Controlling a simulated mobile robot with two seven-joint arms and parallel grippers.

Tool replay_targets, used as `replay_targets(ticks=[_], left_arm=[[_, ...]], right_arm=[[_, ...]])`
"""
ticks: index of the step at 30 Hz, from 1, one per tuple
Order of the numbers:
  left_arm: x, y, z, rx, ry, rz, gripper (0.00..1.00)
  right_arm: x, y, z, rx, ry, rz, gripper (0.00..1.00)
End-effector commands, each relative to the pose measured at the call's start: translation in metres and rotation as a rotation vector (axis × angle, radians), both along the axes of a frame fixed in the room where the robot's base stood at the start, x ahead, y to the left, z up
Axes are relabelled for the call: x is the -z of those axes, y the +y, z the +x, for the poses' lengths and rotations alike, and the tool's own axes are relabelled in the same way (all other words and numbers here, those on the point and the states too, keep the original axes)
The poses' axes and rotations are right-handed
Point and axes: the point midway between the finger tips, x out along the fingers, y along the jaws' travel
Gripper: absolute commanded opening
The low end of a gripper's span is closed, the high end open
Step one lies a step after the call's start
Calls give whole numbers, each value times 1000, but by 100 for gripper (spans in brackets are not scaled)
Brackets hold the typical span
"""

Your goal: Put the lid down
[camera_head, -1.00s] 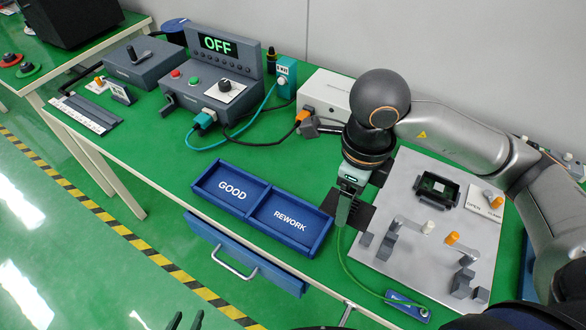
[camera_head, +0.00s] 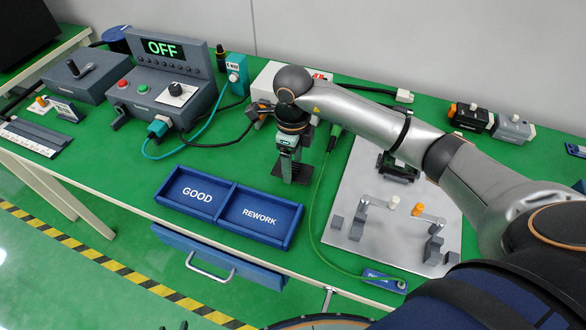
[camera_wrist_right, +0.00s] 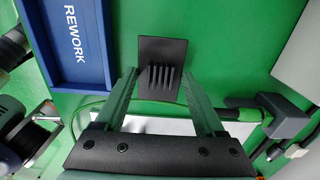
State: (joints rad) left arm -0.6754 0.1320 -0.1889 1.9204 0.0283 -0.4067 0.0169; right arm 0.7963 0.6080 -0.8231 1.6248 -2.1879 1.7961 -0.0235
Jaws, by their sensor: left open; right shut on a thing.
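The lid (camera_wrist_right: 161,60) is a small black plate with several raised ridges. In the right wrist view it sits between the two fingertips of my right gripper (camera_wrist_right: 160,88), which is shut on it. In the head view the right gripper (camera_head: 287,160) points down with the dark lid (camera_head: 292,172) low over the green table, behind the right end of the REWORK tray. I cannot tell whether the lid touches the table. My left gripper (camera_head: 174,327) shows only as dark tips at the bottom edge, open and empty.
The blue GOOD (camera_head: 185,212) and REWORK (camera_head: 262,240) trays are in front of the lid. A grey fixture plate (camera_head: 345,208) with clamps and a black housing (camera_head: 397,170) is to the right. A green cable (camera_head: 313,205) runs between. A control box (camera_head: 160,95) stands behind left.

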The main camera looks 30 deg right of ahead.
Motion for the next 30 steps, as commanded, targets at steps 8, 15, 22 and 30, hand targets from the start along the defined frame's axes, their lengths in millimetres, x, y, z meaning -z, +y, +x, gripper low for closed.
replay_targets(ticks=[8,15,22,30], left_arm=[[-4,0,1,-1,-7,-1,50],[-1,1,1,-1,-7,-1,50],[0,0,0,-1,1,1,50],[0,0,0,0,1,0,50]], right_arm=[[28,0,-1,-1,1,-1,17],[31,0,-1,0,1,-1,17],[31,0,-1,0,1,0,92],[31,0,-1,0,1,0,100]])
